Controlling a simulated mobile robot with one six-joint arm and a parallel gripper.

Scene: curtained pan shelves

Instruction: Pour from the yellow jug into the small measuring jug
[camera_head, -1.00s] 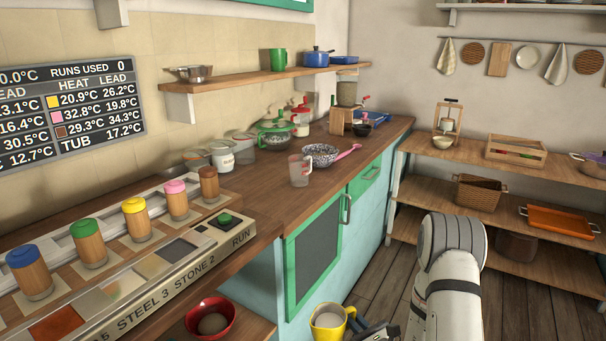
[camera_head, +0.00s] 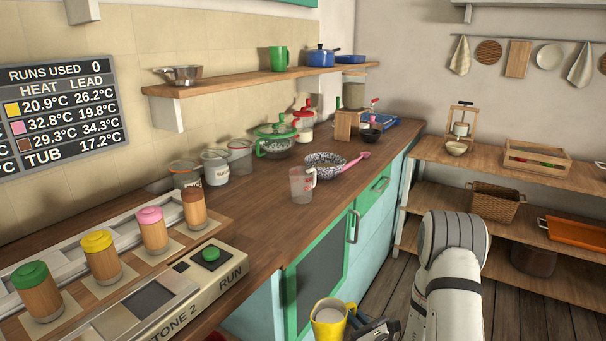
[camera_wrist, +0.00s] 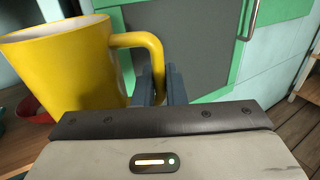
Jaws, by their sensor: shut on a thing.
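The yellow jug (camera_head: 328,322) is at the bottom of the head view, in front of the green-framed cupboard door, with pale contents inside. My gripper (camera_head: 372,330) is shut on its handle. In the wrist view the jug (camera_wrist: 65,68) fills the left side, roughly upright, and my gripper's fingers (camera_wrist: 160,85) close around the handle. The small measuring jug (camera_head: 302,186) is clear with reddish markings and stands upright on the wooden counter, farther off and above the yellow jug in the picture. It is not in the wrist view.
A speckled bowl (camera_head: 325,165) with a pink-handled utensil stands behind the measuring jug. Glass jars (camera_head: 215,166) stand to its left. A device with coloured-cap cylinders (camera_head: 155,230) and a green button fills the counter's near left.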

